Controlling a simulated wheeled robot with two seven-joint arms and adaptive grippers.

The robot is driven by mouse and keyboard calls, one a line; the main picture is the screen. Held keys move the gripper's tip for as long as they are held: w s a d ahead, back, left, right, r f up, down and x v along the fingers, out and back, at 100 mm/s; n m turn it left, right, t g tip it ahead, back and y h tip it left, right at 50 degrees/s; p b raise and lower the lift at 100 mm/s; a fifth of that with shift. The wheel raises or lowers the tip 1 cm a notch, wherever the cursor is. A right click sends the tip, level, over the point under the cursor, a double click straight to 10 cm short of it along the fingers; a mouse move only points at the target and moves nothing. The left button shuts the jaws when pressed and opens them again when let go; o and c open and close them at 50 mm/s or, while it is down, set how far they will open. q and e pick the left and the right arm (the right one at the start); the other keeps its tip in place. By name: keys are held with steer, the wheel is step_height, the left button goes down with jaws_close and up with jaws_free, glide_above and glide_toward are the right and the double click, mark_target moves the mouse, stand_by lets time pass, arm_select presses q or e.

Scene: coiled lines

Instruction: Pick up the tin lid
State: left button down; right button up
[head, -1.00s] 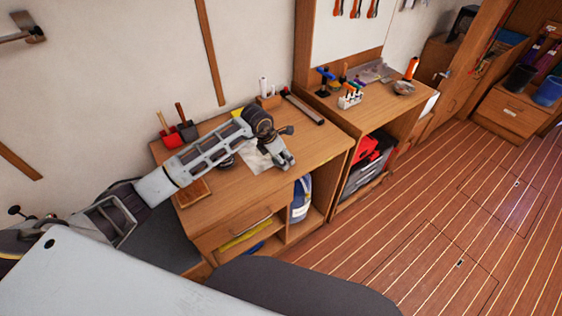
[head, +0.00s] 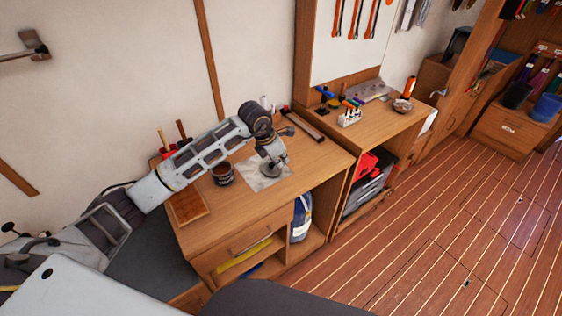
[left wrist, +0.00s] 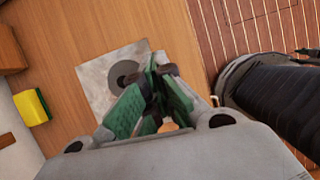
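The tin lid shows in the left wrist view as a dark grey disc (left wrist: 122,73) lying flat on a pale sheet (left wrist: 97,92), partly hidden by my left gripper's fingers. My left gripper (left wrist: 158,72) has green-faced fingers whose tips look close together, beside the disc's right edge in the picture. I see nothing held, but the gap is unclear. In the head view my left gripper (head: 271,171) points down over the sheet (head: 255,184) on the workbench. An open dark tin (head: 222,174) stands just left of the sheet.
A wooden block or board (head: 188,207) lies at the bench's (head: 235,218) front left. Brushes or tools with wooden handles stand at the back left. A yellow-green sponge (left wrist: 32,107) lies left of the sheet. A long bar (head: 303,122) lies at the back right.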

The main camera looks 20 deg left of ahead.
arm_select(q)
steer(key=c, duration=2.1)
jaws_free()
steer(key=o, duration=1.7)
steer(key=shift+c, duration=0.2)
steer(key=v, duration=1.2)
